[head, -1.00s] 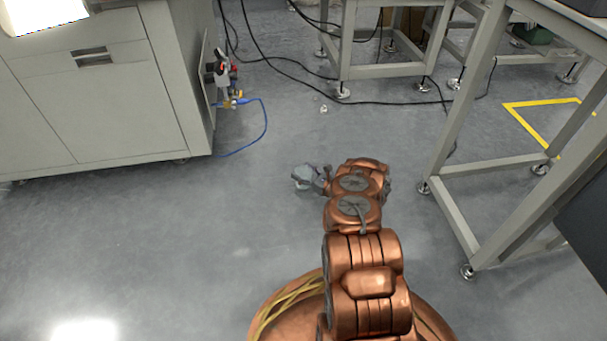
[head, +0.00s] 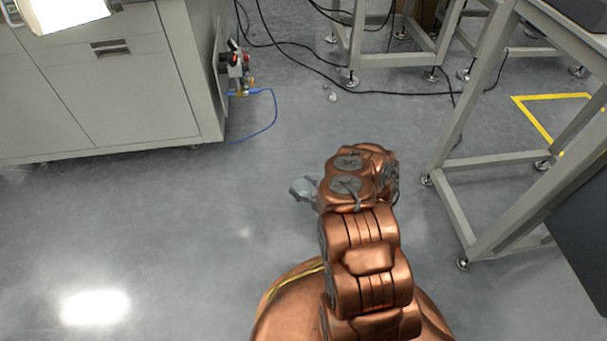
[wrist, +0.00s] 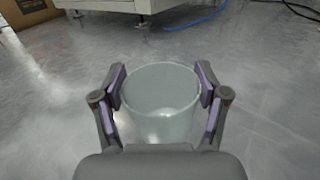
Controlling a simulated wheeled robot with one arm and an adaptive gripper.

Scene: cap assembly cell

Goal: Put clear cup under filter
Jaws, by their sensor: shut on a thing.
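The clear cup (wrist: 160,122) is between the two finger pads of my gripper (wrist: 161,84) in the wrist view. The pads press on it from left and right, and its round open rim faces the camera. The floor shows behind it. In the head view my gripper (head: 303,188) is low over the open floor, left of my arm and partly hidden by it; the cup cannot be made out clearly there.
A grey cabinet (head: 110,95) stands at the left, with a valve (head: 238,75) and a blue hose (head: 272,120) on its side. A metal table frame (head: 475,150) stands at the right. Black cables (head: 390,92) lie at the back. The floor between (head: 200,230) is clear.

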